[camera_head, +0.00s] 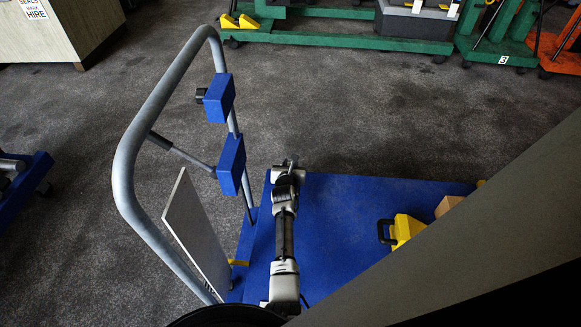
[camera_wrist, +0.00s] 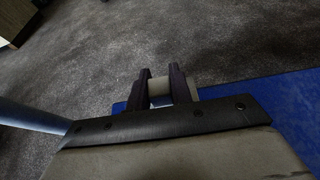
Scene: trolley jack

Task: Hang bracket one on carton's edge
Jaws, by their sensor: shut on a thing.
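My gripper (camera_head: 287,166) is at the far end of my arm, over the back left part of the blue trolley deck (camera_head: 345,215). In the wrist view, the dark fingers (camera_wrist: 161,76) are closed on a small pale piece (camera_wrist: 158,88). It may be bracket one, but most of its shape is hidden by the fingers and palm. The blue deck edge lies just below and right of the fingers in that view. I cannot make out a carton with certainty in either view.
A grey tube handle (camera_head: 124,170) with two blue blocks (camera_head: 231,164) rises left of my arm. A pale panel (camera_head: 196,233) leans beside it. A yellow item with a black handle (camera_head: 405,230) and a wooden block (camera_head: 447,205) are on the right. Green frames (camera_head: 345,40) stand behind open floor.

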